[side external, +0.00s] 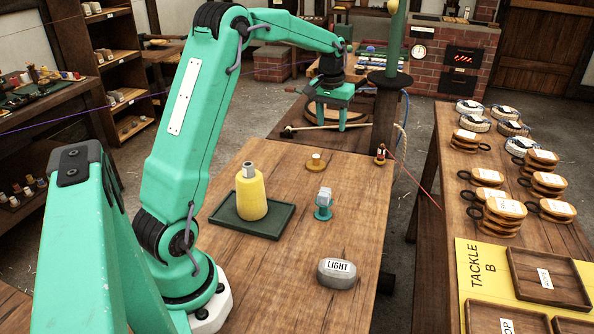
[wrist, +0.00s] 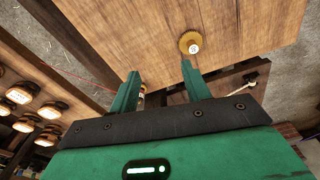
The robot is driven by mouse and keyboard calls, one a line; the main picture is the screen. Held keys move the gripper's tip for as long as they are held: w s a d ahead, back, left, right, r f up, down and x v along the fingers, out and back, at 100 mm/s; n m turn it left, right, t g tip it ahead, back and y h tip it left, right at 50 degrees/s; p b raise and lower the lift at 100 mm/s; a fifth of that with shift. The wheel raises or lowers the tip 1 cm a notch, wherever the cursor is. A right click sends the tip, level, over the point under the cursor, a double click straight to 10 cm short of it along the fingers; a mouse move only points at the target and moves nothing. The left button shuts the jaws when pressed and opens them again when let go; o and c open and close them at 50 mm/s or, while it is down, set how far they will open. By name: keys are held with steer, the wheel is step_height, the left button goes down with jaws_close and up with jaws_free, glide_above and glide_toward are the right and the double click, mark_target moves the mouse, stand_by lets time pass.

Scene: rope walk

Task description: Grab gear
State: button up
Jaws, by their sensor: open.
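My gripper (side external: 332,121) is open and empty above the far end of the wooden bench. In the wrist view its two green fingers (wrist: 159,84) are spread, with bench edge and floor behind them. A small round brass piece with a pale top (side external: 316,161) stands on the bench, nearer the camera than my gripper; in the wrist view it (wrist: 190,42) lies beyond the right fingertip, apart from it. A grey-blue piece on a teal round foot (side external: 323,203) stands closer to the camera. I cannot tell which piece is the gear.
A yellow cone (side external: 251,194) stands on a dark green tray (side external: 225,215). A grey weight marked LIGHT (side external: 337,273) lies near the front. A small dark bottle-like piece (side external: 381,153) stands at the right bench edge. A side table (side external: 450,185) holds several labelled blocks. The bench between is clear.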

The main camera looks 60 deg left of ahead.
steer(key=n+g, duration=0.1)
steer(key=n, duration=0.1)
glide_above(316, 156)
steer(key=shift+h, duration=0.3)
step_height(316, 156, down, 9)
steer(key=shift+w+d+f, duration=0.15)
steer(key=shift+f, duration=0.1)
steer(key=shift+f, duration=1.2)
steer(key=shift+f, duration=0.15)
steer(key=shift+f, duration=2.45)
jaws_close()
